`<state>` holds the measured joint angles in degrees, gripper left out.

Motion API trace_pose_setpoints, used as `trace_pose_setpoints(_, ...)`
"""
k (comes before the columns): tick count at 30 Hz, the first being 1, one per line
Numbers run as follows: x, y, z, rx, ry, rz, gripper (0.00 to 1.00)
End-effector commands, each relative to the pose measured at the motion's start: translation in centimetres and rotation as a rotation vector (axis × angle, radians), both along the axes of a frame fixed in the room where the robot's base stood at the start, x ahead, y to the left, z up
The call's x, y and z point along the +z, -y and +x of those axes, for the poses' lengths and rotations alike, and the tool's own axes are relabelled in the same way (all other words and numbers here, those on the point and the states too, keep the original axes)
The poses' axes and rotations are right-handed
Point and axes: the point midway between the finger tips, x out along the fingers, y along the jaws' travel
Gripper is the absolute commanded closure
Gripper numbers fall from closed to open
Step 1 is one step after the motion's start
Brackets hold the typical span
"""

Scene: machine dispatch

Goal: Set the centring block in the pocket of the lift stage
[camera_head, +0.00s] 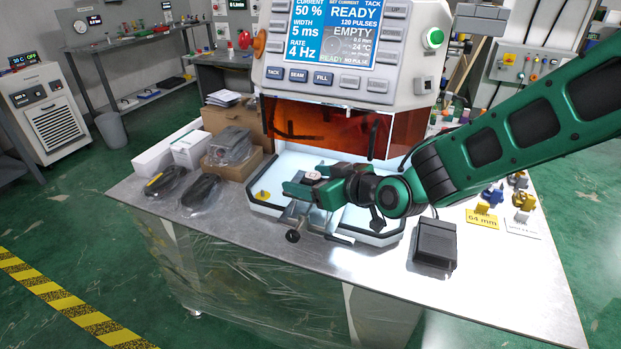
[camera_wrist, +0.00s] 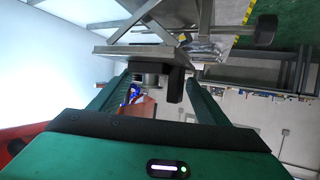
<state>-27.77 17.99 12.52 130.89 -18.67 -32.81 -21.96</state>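My gripper (camera_head: 307,181) reaches in from the right over the lit work area under the machine; its green fingers are apart. A small pale piece (camera_head: 313,176) shows between them; I cannot tell whether it is the centring block. The lift stage (camera_head: 298,212), a grey metal stand with crossed legs, is below the gripper. No closed grip shows. The pocket is hidden.
The machine's orange window (camera_head: 325,130) hangs just above my gripper. A black pedal-like box (camera_head: 434,244) stands right. Cartons (camera_head: 235,120) and bagged dark items (camera_head: 200,192) fill the left.

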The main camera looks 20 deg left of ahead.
Motion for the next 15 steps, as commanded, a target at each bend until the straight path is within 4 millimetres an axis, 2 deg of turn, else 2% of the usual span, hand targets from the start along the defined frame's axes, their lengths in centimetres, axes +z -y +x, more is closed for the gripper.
trace_pose_setpoints(8,0.3,0.4,-0.1,-0.002,0.002,0.001,0.31)
trace_pose_setpoints(15,1.7,3.1,-1.7,-0.004,0.003,0.002,0.31)
